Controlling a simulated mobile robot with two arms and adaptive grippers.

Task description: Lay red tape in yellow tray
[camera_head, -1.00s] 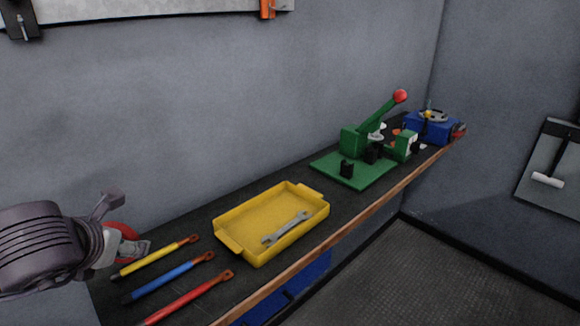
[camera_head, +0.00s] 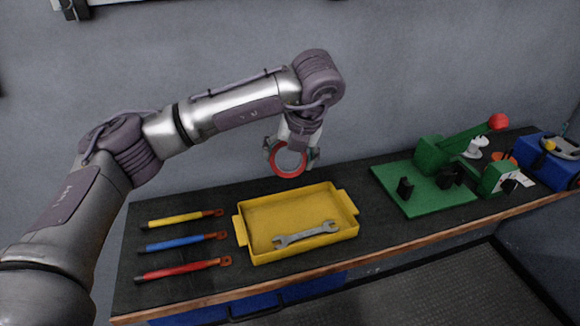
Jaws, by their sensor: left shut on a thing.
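A ring of red tape (camera_head: 275,166) hangs upright in my left gripper (camera_head: 290,152), which is shut on it. The gripper points down and holds the tape above the back part of the yellow tray (camera_head: 243,233), by its rear edge. The tape looks raised clear of the tray, though the exact height is hard to tell. The yellow tray sits on the dark workbench with a grey wrench (camera_head: 306,235) lying in its front part. The back part of the tray floor is bare. My right gripper is not in view.
Yellow (camera_head: 180,219), blue (camera_head: 181,242) and red (camera_head: 178,269) handled tools lie left of the tray on the workbench (camera_head: 350,252). A green press (camera_head: 425,192) with a red knob stands to the right, with a blue device (camera_head: 545,160) beyond it. The wall is close behind.

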